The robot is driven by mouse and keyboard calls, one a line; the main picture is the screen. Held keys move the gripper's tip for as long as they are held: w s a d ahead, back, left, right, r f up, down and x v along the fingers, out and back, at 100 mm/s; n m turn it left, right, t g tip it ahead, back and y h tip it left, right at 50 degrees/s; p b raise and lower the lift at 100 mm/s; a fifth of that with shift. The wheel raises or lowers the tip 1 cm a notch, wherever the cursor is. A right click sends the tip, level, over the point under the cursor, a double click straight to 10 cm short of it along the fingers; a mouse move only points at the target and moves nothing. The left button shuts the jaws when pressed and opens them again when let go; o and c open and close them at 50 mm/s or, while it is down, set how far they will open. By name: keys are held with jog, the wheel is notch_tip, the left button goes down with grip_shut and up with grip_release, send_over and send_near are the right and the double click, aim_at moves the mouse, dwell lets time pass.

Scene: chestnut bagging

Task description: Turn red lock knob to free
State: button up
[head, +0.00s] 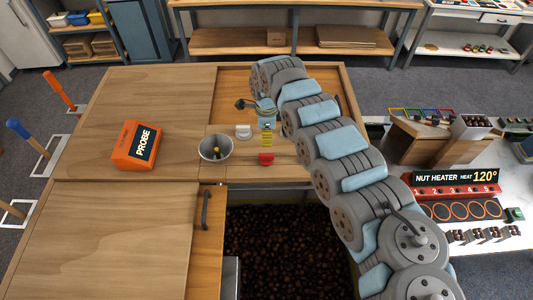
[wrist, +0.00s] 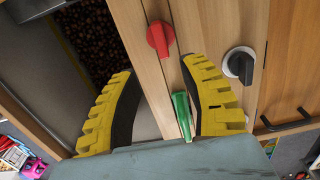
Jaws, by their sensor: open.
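In the head view my gripper (head: 267,142) hangs over the strip behind the knob. How high it is cannot be told.
A black knob on a white base (wrist: 239,63) stands close by the right finger. A green piece (wrist: 182,115) shows between the fingers. A metal bowl (head: 215,148) and an orange probe box (head: 137,146) stand left. An open bin of chestnuts (head: 285,245) lies in front.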

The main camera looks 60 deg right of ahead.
aim_at(267, 154)
notch_tip(267, 154, down, 11)
jog(key=shift+r, duration=0.1)
dwell(0.3)
jog(key=shift+c, duration=0.2)
grip_shut()
